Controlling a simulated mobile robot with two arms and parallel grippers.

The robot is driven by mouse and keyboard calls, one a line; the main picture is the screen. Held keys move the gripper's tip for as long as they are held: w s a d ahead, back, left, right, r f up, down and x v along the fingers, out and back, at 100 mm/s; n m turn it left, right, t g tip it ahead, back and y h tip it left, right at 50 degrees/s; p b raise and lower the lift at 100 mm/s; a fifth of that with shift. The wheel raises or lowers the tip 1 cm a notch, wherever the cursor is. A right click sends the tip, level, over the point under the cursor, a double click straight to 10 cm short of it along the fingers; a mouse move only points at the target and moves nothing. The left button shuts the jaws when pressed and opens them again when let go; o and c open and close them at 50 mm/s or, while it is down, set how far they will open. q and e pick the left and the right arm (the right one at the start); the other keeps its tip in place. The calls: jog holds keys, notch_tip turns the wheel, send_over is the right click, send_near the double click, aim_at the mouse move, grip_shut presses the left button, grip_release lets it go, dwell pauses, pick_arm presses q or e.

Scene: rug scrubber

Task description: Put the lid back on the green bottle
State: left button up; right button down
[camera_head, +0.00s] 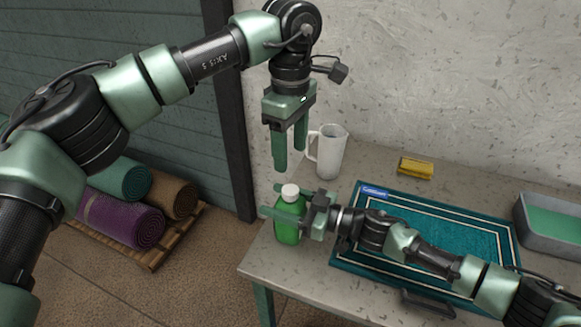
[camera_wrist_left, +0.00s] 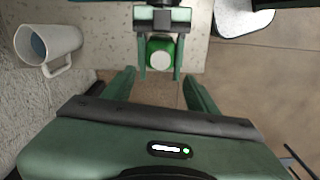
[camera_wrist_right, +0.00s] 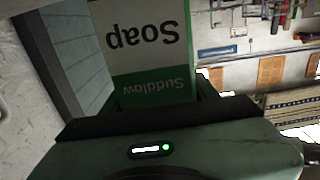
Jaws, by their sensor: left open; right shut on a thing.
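The green bottle (camera_head: 287,232) stands upright at the near left end of the table. A white lid (camera_head: 290,192) sits on its top; I cannot tell how tightly it is seated. The left wrist view also shows the lid (camera_wrist_left: 160,58) from above. My right gripper (camera_head: 275,212) is shut on the bottle's upper body, coming from the right. In the right wrist view the bottle's label (camera_wrist_right: 150,45) shows upside down between the fingers. My left gripper (camera_head: 290,160) is open and empty, pointing down above the lid, apart from it.
A white pitcher (camera_head: 330,150) stands close behind, near the wall. A yellow sponge-like block (camera_head: 415,168) lies farther right. A teal rug (camera_head: 470,231) covers the table's middle, under my right arm. A grey tray (camera_head: 540,235) is at right. Rolled rugs (camera_head: 120,222) lie on a floor pallet.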

aim_at(304, 208)
pick_arm(q)
jog(key=shift+r, duration=0.9)
pick_arm(e)
jog(key=shift+c, duration=1.8)
grip_release()
jog(key=shift+d, duration=0.1)
jog(key=b+v, duration=0.1)
jog(key=v, duration=0.6)
jog(key=shift+s+d, duration=0.15)
jog(key=shift+d, duration=0.15)
pick_arm(q)
jog(key=shift+f, duration=0.7)
